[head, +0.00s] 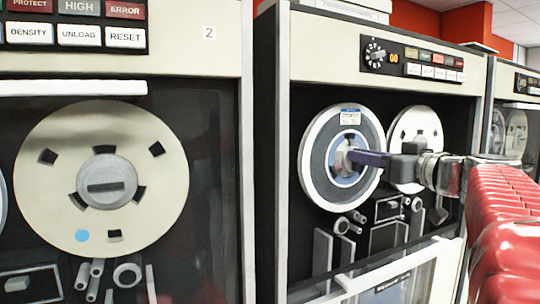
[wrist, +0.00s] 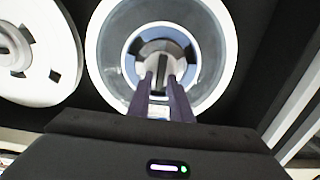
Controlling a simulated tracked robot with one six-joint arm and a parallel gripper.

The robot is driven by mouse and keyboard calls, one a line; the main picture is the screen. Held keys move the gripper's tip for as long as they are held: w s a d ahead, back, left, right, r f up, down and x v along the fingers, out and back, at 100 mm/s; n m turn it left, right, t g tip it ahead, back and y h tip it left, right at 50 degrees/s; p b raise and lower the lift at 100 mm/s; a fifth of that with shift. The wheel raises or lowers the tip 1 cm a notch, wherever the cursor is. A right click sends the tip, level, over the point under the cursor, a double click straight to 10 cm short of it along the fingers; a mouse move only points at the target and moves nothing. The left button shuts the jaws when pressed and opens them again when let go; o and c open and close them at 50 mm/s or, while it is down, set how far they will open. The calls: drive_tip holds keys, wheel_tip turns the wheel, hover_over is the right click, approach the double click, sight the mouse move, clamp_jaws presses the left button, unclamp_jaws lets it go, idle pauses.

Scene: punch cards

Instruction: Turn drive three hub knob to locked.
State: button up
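The tape drive (head: 292,130) in the middle of the head view has a left reel (head: 310,152) with a grey tape pack, a blue hub ring and a small white label. Its hub knob (wrist: 158,62) is grey with a raised bar, which stands roughly upright in the wrist view. My gripper (head: 352,156) reaches in from the right. Its two purple fingers, also in the wrist view (wrist: 160,78), lie on either side of the bar and look shut on it. In the head view the fingers partly hide the knob. No locked mark is readable.
A cream reel (head: 414,125) sits right of the blue-hubbed one, close behind my arm; it also shows in the wrist view (wrist: 35,45). Rollers and guides (head: 385,212) lie below. The left drive, marked 2 (head: 209,32), has a large cream reel (head: 50,150).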

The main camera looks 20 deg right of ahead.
clamp_jaws()
drive_tip(key=shift+m, duration=0.4)
drive_tip(key=m, duration=0.5)
drive_tip(key=d+f+m, duration=0.1)
drive_tip(key=m, duration=1.1)
drive_tip(key=shift+d+f, duration=0.2)
drive_tip(key=shift+d, duration=0.05)
drive_tip(key=shift+f+m, duration=0.1)
drive_tip(key=shift+m, duration=0.2)
drive_tip(key=shift+o, duration=1.5)
unclamp_jaws()
